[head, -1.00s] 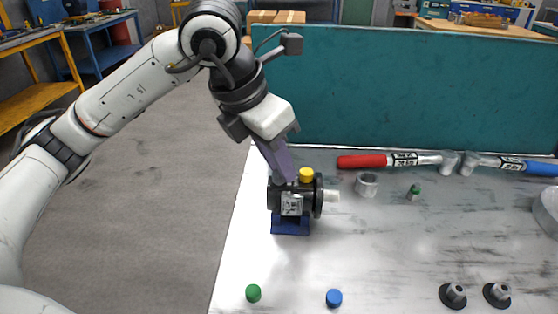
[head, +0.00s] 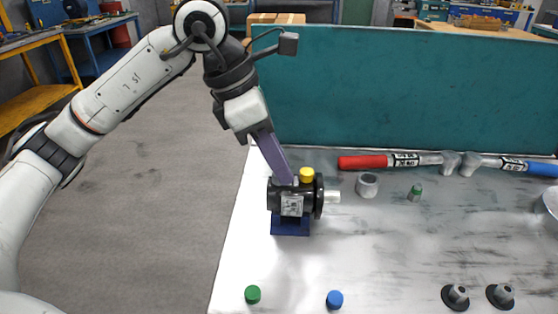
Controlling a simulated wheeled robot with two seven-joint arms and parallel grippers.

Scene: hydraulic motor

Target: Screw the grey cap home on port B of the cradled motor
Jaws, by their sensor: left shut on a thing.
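The black motor (head: 291,204) sits in a blue cradle (head: 290,228) near the left edge of the table, its pale shaft (head: 332,197) pointing right. A yellow cap (head: 307,174) is on the right top port. My left gripper (head: 284,180) reaches down from the upper left, its purple fingers at the left top port. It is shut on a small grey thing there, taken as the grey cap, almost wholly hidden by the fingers. How far the cap is seated, and the port beneath it, cannot be seen. My right gripper is not in view.
A green cap (head: 253,294) and a blue cap (head: 335,299) stand at the front. A grey ring (head: 367,185), a small green-topped part (head: 415,193) and red (head: 362,162) and blue-handled (head: 541,169) tools lie behind. Two black-flanged fittings (head: 456,296) (head: 500,296) stand front right. A teal panel (head: 400,90) closes the back.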

